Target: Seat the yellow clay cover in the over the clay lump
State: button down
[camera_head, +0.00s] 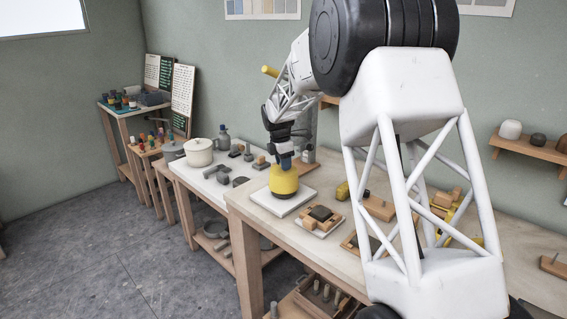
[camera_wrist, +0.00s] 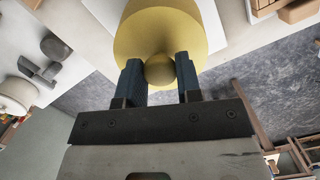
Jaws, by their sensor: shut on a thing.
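The yellow clay cover (camera_head: 284,178) is a rounded dome with a knob on top. My gripper (camera_head: 286,160) is above it, with its fingers at the knob. In the wrist view my gripper (camera_wrist: 159,75) is shut on the round knob of the yellow cover (camera_wrist: 160,28), one dark blue finger on each side. The cover is over a white square board (camera_head: 290,204) on the wooden table. A dark band shows at the cover's lower edge; I cannot tell whether it is the clay lump. The clay lump is otherwise hidden, and I cannot tell whether the cover touches the board.
A small board with a dark block (camera_head: 321,214) lies just right of the white board. A white table with a lidded pot (camera_head: 199,151) and grey pieces stands to the left. More wooden blocks (camera_head: 378,207) and a yellow piece lie behind on the right.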

jog(key=shift+f, duration=1.5)
dwell(0.3)
jog(key=c, duration=0.7)
grip_release()
jog(key=shift+r, duration=0.1)
jog(key=shift+s+a+r, duration=0.1)
jog(key=shift+a+r, duration=0.1)
jog(key=shift+r, duration=1.7)
jog(key=shift+s+a+r, duration=0.1)
jog(key=shift+a+r, duration=0.1)
jog(key=shift+r, duration=1.7)
